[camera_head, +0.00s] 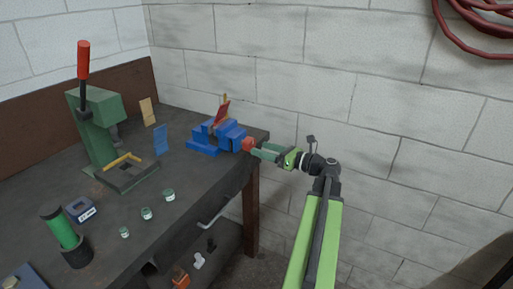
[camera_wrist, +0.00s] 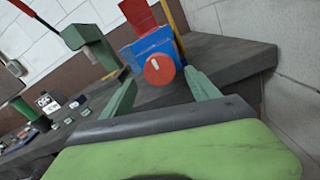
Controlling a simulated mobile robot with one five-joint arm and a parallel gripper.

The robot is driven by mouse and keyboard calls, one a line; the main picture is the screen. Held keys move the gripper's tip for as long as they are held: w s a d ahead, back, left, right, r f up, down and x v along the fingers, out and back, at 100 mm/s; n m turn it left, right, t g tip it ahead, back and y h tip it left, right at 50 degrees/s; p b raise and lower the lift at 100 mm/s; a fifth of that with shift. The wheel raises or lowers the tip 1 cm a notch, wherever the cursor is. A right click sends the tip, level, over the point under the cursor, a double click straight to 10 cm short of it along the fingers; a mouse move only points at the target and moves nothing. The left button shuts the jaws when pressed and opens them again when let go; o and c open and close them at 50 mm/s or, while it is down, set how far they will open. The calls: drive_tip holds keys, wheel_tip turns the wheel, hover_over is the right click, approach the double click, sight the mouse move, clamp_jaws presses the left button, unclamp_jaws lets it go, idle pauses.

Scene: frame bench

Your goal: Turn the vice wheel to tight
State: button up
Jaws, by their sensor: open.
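The blue vice (camera_head: 203,139) stands at the far right end of the bench. Its round red wheel (camera_head: 248,143) faces my gripper (camera_head: 257,150). In the wrist view the wheel (camera_wrist: 159,70) shows a white mark near its centre, pointing to the upper left. My gripper (camera_wrist: 160,77) is open, with one green finger to each side of the wheel and gaps between. I cannot tell whether the fingertips reach past the wheel's face. A red piece and a yellow piece stand up at the vice's jaws, partly hidden.
A block wall stands close behind the vice. The floor side to the right is free.

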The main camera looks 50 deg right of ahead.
drive_tip(key=v, duration=1.3)
drive_tip(key=shift+s, duration=0.3)
